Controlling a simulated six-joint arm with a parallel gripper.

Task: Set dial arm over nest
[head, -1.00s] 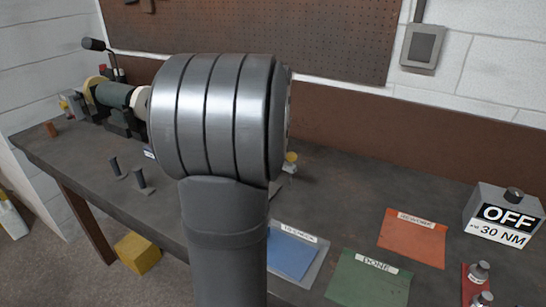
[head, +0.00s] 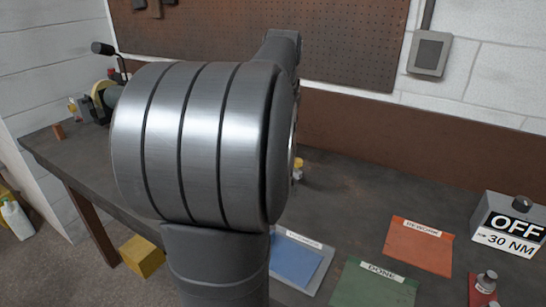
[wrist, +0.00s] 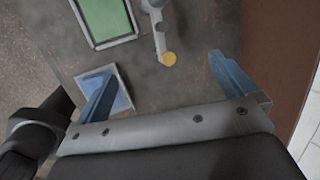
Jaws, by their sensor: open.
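My gripper (wrist: 163,70) shows in the wrist view with its two blue fingers wide apart, open and empty. A grey arm (wrist: 158,22) with a round yellow knob (wrist: 168,59) at its end, likely the dial arm, lies below and between the fingers, apart from them. I cannot tell whether this sits in the nest. In the head view the yellow knob (head: 298,164) shows just right of my arm, which hides the frame and my gripper.
A blue pad on a grey tray (head: 297,260) lies right of my arm. Green DONE (head: 375,288) and orange REWORK (head: 418,246) mats lie farther right, near a control box (head: 508,226) reading OFF and 30 NM. The back wall bounds the bench.

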